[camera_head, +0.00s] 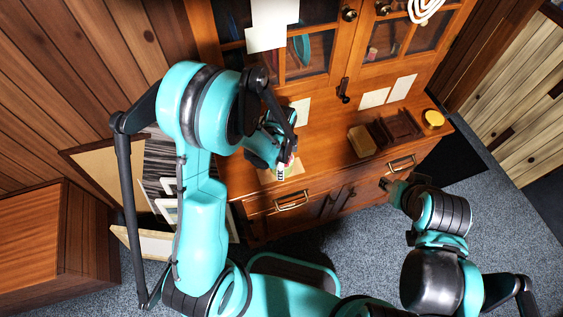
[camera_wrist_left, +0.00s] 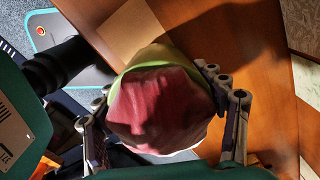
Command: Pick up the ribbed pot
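The ribbed pot (camera_wrist_left: 160,108) fills the middle of the left wrist view. It has a maroon, faceted surface with a light green rim band and some white at its lower right. In the head view only a small pink, white and green part (camera_head: 286,165) shows, at the front edge of the cabinet top. My left gripper (camera_wrist_left: 157,84) has a finger against each side of the pot; I cannot tell whether the pot is lifted. It also shows in the head view (camera_head: 279,156). My right gripper (camera_head: 391,186) is low before the cabinet front, its fingers too small to read.
The wooden cabinet top (camera_head: 325,145) holds a brown box (camera_head: 361,141), a dark tray (camera_head: 396,129) and a yellow round item (camera_head: 433,119) at right. A tan sheet (camera_wrist_left: 130,32) lies beside the pot. Glass doors rise behind. The cabinet top between pot and box is clear.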

